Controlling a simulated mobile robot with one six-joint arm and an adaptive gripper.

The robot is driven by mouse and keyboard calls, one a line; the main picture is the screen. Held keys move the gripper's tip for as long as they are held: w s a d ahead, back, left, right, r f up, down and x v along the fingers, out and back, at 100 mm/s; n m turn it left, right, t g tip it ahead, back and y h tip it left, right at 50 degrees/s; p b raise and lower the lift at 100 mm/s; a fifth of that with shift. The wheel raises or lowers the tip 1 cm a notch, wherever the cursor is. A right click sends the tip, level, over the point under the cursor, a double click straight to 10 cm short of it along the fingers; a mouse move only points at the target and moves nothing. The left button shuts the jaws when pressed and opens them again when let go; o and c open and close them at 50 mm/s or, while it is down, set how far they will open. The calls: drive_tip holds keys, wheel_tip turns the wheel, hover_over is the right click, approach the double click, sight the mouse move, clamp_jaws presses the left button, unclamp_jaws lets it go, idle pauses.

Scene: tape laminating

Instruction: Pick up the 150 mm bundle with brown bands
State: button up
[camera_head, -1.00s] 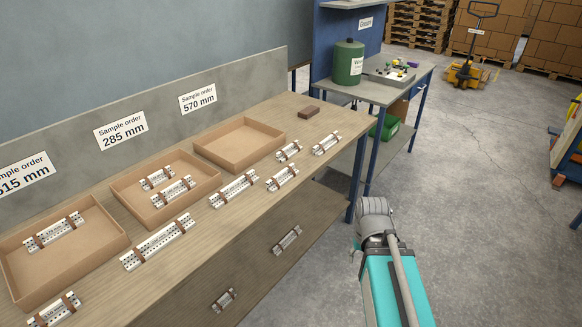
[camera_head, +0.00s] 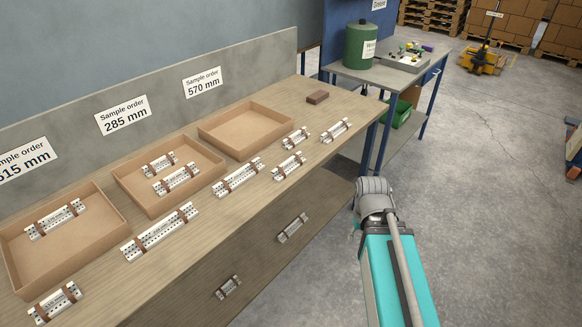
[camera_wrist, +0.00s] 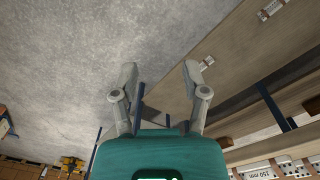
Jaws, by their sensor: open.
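Several light perforated bundles with brown bands lie on the wooden bench. Short ones are at the far right end (camera_head: 337,130), beside it (camera_head: 296,138) and nearer (camera_head: 289,166); longer ones lie along the front (camera_head: 238,177) (camera_head: 160,231). Two more lie on the lower shelf (camera_head: 292,228) (camera_head: 228,287). Which is 150 mm cannot be read in the head view. My gripper (camera_wrist: 160,75) is open and empty in the wrist view, apart from the bench; its fingers are not clear in the head view. A label reading 150 mm (camera_wrist: 270,173) shows at the wrist view's lower right.
Cardboard trays (camera_head: 250,130) (camera_head: 137,195) (camera_head: 105,240) stand on the bench; two hold bundles and the far one is empty. A brown block (camera_head: 317,97) lies behind. A side table with a green canister (camera_head: 360,44) stands beyond.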

drive_tip(key=w+a+n+t+h, duration=0.1)
drive_tip(key=w+a+n+h, duration=0.2)
drive_tip(key=w+a+n, duration=0.35)
drive_tip(key=n+t+h+b, duration=0.2)
drive_tip(key=n+t+h, duration=0.55)
drive_tip(key=n, duration=1.45)
approach(280, 167)
drive_tip(key=s, duration=0.1)
drive_tip(key=s+r+t+y, duration=0.1)
drive_tip(key=s+t+y, duration=0.1)
drive_tip(key=s, duration=0.1)
drive_tip(key=shift+s+a+r, duration=0.1)
drive_tip(key=shift+a+r, duration=0.3)
drive_tip(key=shift+y, duration=0.25)
drive_tip(key=b+x, duration=0.2)
drive_tip(key=x, duration=0.5)
drive_tip(key=shift+w+d+f+b, duration=0.2)
drive_tip(key=shift+w+b, duration=0.1)
drive_tip(key=shift+b, duration=0.1)
drive_tip(key=shift+w+d+f, duration=0.1)
drive_tip(key=shift+w+d, duration=0.15)
drive_tip(key=shift+w, duration=0.05)
